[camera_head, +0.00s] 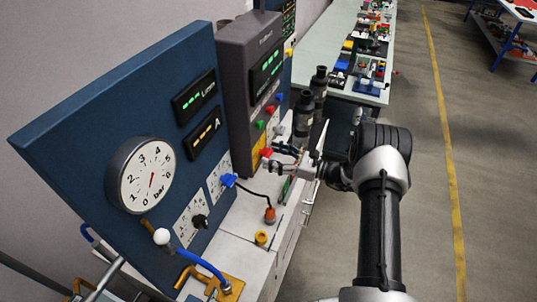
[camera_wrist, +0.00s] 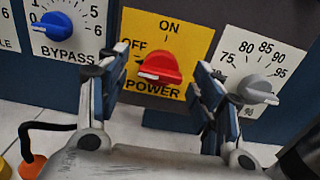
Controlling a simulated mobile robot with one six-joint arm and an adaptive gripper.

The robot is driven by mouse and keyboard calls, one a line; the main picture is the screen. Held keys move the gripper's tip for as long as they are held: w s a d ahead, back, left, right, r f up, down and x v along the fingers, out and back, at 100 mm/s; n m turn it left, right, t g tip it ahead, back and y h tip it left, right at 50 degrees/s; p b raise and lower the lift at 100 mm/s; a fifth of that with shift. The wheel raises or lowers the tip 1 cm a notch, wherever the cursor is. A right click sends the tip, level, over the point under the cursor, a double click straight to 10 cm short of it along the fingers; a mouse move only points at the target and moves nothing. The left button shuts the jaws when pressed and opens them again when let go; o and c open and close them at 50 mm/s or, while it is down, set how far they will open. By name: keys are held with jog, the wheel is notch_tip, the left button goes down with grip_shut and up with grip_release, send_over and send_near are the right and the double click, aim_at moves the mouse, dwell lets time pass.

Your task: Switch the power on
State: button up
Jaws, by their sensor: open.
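The red power knob (camera_wrist: 160,67) sits on a yellow plate (camera_wrist: 190,35) marked ON, OFF and POWER. ON is printed above the knob and OFF at its upper left. The knob's bar lies roughly level across the plate; I cannot tell for sure which mark it points at. In the head view the red knob (camera_head: 266,153) is on the panel front at my gripper's tip. My gripper (camera_head: 276,158) is open, facing the panel. In the wrist view its fingers (camera_wrist: 162,72) stand left and right of the knob, with a gap on both sides.
A blue BYPASS knob (camera_wrist: 58,25) is left of the power plate, and a grey knob (camera_wrist: 257,90) with a numbered scale is right. A black cable with an orange plug (camera_head: 270,214) stands below the panel. Dark cylinders (camera_head: 303,115) stand close beside my gripper.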

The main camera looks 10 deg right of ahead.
jog(key=shift+x, duration=1.15)
jog(key=shift+c, duration=0.5)
jog(key=c, duration=1)
